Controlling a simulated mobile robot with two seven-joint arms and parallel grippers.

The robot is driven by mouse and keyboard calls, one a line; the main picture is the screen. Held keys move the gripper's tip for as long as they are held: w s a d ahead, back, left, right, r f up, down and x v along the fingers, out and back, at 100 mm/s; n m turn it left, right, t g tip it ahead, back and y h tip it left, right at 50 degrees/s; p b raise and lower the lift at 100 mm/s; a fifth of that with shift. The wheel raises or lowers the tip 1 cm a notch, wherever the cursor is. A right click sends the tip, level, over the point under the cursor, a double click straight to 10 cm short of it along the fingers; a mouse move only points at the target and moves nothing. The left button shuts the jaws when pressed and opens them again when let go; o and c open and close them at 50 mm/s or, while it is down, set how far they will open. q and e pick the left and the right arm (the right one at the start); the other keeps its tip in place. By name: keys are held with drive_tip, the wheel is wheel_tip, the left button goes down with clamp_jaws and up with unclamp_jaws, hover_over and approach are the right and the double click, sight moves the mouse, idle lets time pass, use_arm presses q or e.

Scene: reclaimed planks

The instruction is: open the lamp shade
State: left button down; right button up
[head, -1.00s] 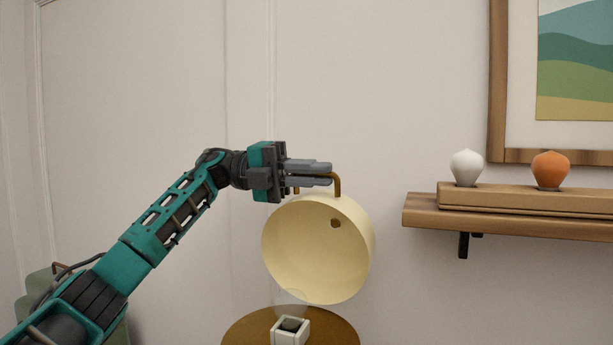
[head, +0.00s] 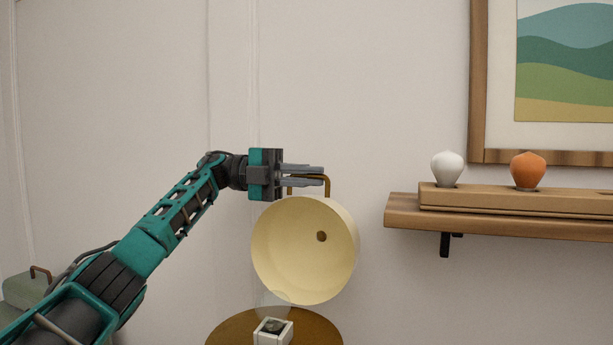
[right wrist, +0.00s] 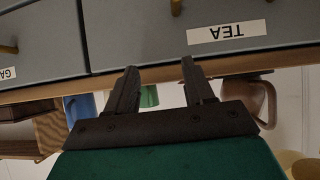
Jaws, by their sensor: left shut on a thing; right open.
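The cream lamp shade (head: 290,262) is a round bowl tipped up, its hollow inside facing me, with a small dark hole in it. A brown bar handle (head: 327,188) stands on its top edge. My left gripper (head: 318,175) is shut on this handle, and its fingers hide part of the bar. Below the shade is a round brown base (head: 225,330) with a white square socket (head: 273,333) and a faint clear glass shape above it. My right gripper (right wrist: 159,66) shows only in the right wrist view, open and empty.
A wooden wall shelf (head: 405,212) at right holds a white bulb (head: 447,168) and an orange bulb (head: 528,170) in a wooden rack. A framed picture (head: 478,90) hangs above. The right wrist view shows grey drawers, one with a TEA label (right wrist: 226,32), upside down.

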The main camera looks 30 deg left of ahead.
use_arm(q)
drive_tip(key=c, duration=1.2)
unclamp_jaws()
drive_tip(key=shift+a, duration=0.1)
drive_tip(key=v, duration=0.6)
drive_tip(key=shift+s+a+r, duration=0.1)
drive_tip(key=shift+s+a, duration=0.15)
drive_tip(key=shift+a, duration=0.35)
